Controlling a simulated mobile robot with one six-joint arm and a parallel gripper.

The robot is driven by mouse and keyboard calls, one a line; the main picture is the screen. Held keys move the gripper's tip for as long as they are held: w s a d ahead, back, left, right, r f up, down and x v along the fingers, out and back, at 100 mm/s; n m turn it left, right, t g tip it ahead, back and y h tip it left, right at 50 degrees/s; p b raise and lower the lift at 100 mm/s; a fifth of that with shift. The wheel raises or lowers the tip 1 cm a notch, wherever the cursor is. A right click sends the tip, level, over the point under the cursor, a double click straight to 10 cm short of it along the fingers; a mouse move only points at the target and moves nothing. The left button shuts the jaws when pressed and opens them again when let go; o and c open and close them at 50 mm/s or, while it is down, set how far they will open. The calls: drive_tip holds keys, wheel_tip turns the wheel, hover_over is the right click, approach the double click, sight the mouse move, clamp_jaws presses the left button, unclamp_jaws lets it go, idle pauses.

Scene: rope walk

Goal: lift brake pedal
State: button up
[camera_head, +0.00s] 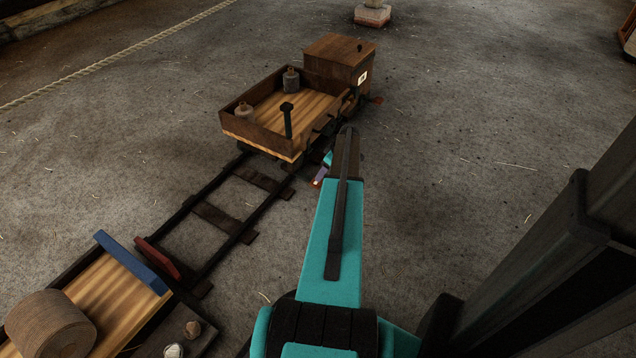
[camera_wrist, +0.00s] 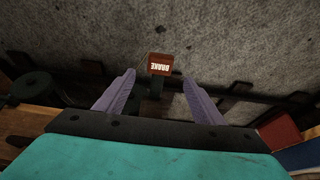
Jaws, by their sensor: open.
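The brake pedal is a small reddish-brown block with a white BRAKE label (camera_wrist: 161,65) on a dark stem, in the upper middle of the wrist view. My gripper (camera_wrist: 158,78) is open, its two pale purple fingers spread to the left and right of the pedal's stem. The labelled block shows just past the fingertips; I see no contact. In the head view, my gripper (camera_head: 321,178) is low beside the rail, near the cart's front corner, and mostly hidden by my arm. I cannot clearly make out the pedal there.
A wooden cart (camera_head: 238,130) with bobbins and a dark green post (camera_head: 287,120) stands on the rails (camera_head: 222,218). A red stop block (camera_head: 157,258) and a blue-edged platform (camera_head: 132,262) with a rope coil (camera_head: 50,325) are at lower left. Floor right of the cart is clear.

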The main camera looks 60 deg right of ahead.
sight(312, 179)
drive_tip(key=b+x, duration=0.2)
drive_tip(key=x, duration=0.6)
drive_tip(key=shift+f, duration=0.2)
drive_tip(key=c, duration=1.5)
drive_tip(key=shift+w+r+p, duration=0.2)
drive_tip(key=shift+r+p, duration=0.3)
drive_tip(key=shift+r, duration=0.25)
drive_tip(key=shift+w+r+p, duration=0.25)
drive_tip(key=shift+r+p, duration=0.25)
drive_tip(key=shift+r, duration=0.3)
drive_tip(key=shift+w+r, duration=0.35)
drive_tip(key=shift+r, duration=0.1)
drive_tip(key=o, duration=1.5)
drive_tip(key=shift+c, duration=0.2)
drive_tip(key=shift+o, duration=0.2)
drive_tip(key=shift+s, duration=0.1)
drive_tip(key=shift+f, duration=0.1)
